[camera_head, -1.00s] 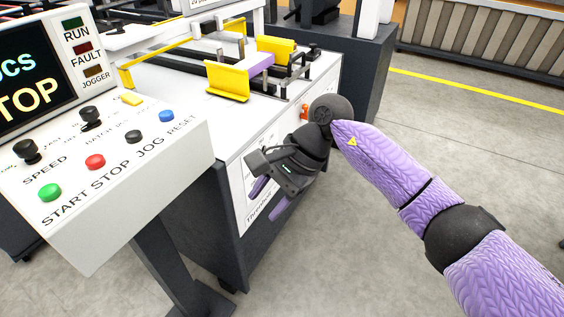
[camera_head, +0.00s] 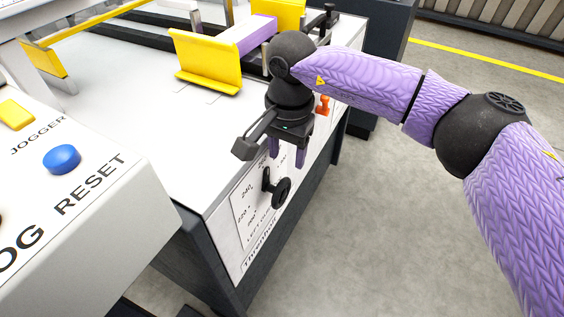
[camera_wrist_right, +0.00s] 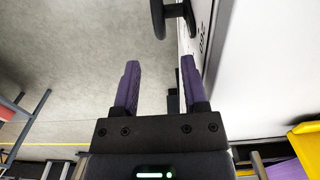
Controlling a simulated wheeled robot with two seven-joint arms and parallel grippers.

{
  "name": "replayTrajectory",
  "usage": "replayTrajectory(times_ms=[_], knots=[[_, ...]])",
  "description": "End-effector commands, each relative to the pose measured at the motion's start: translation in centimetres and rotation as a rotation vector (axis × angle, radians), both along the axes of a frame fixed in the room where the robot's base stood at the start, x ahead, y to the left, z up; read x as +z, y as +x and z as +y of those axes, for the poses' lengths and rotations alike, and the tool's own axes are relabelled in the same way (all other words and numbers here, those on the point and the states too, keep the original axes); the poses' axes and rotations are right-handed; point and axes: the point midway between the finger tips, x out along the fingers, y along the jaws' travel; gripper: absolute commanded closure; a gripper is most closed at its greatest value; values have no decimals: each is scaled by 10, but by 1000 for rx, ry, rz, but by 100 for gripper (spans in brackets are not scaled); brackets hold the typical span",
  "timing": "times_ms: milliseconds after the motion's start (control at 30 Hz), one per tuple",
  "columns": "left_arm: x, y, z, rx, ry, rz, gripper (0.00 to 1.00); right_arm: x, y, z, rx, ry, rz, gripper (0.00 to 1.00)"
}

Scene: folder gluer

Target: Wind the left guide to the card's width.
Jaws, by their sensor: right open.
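A black handwheel (camera_head: 282,192) sticks out from a printed scale plate (camera_head: 246,222) on the white side panel; part of the plate's lettering reads "LEFT". My right gripper (camera_head: 287,162) is open and empty, its two purple fingers pointing down just above the handwheel, apart from it. In the right wrist view the handwheel (camera_wrist_right: 157,16) lies beyond the open fingertips (camera_wrist_right: 160,64). On the machine top stands a yellow guide (camera_head: 208,68), with a second yellow guide (camera_head: 284,14) behind it. A purple piece (camera_head: 256,34) lies between them; I cannot tell whether it is the card. My left gripper is out of view.
A control panel (camera_head: 95,225) with a blue RESET button (camera_head: 62,159) stands at the left front. Grey floor (camera_head: 400,230) is free to the right.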

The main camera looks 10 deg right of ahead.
Motion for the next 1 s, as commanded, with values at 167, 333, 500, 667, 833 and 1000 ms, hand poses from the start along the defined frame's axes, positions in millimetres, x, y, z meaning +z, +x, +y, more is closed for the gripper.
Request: replayTrajectory(times_ms=[167, 333, 500, 667, 833, 1000], knots=[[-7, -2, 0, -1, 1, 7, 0, -11, 2, -3, 1, -21, -6, 44], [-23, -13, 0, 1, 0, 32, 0, -54, 1, -3, 1, -20, 0, 44], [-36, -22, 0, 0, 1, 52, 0, -89, 1, -3, 1, -18, -2, 44], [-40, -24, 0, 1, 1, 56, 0, -102, 1, -3, 1, -17, -6, 44], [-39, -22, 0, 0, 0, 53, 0, -101, 1, -3, 1, -17, -8, 44], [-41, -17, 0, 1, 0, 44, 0, -101, 1, -3, 0, -17, -8, 63]])
